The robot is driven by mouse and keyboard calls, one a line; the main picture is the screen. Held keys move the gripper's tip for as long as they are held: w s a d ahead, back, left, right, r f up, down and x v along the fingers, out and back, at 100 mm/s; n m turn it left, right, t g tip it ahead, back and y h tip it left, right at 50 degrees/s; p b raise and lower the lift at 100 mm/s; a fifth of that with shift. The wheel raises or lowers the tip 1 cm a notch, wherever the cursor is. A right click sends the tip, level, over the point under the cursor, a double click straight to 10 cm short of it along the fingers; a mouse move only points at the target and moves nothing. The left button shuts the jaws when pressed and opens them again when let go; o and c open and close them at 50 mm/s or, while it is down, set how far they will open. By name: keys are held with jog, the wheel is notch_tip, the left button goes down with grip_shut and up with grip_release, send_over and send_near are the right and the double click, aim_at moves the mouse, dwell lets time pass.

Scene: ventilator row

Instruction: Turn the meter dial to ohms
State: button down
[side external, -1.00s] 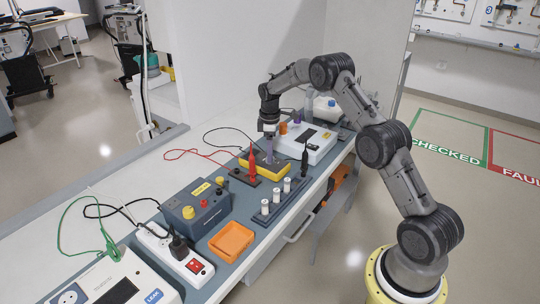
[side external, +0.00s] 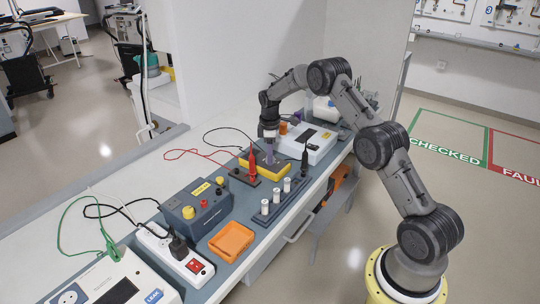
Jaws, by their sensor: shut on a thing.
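The meter is a yellow-edged case (side external: 277,173) lying flat on the grey bench mat, with red and black leads running off its left side. My gripper (side external: 271,151) points down over the meter's face, with its fingertips at the face. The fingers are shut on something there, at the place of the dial. The dial is hidden by the fingers and is too small to make out, so its setting cannot be read.
A red probe (side external: 252,160) and a black probe (side external: 304,160) stand upright close by. A white instrument (side external: 310,138) sits just behind. A rack with several white cylinders (side external: 265,206), an orange tray (side external: 231,240) and a dark box (side external: 195,207) are nearer the camera.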

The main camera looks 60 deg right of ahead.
dwell(0.3)
jog(key=m, duration=0.4)
jog(key=shift+m, duration=0.4)
jog(key=m, duration=0.5)
jog(key=shift+g, duration=0.3)
jog(key=m, duration=0.5)
jog(key=shift+w+r, duration=0.1)
jog(key=m, duration=0.4)
jog(key=shift+d+m, duration=0.1)
jog(key=shift+m, duration=0.3)
jog(key=c, duration=0.5)
grip_release()
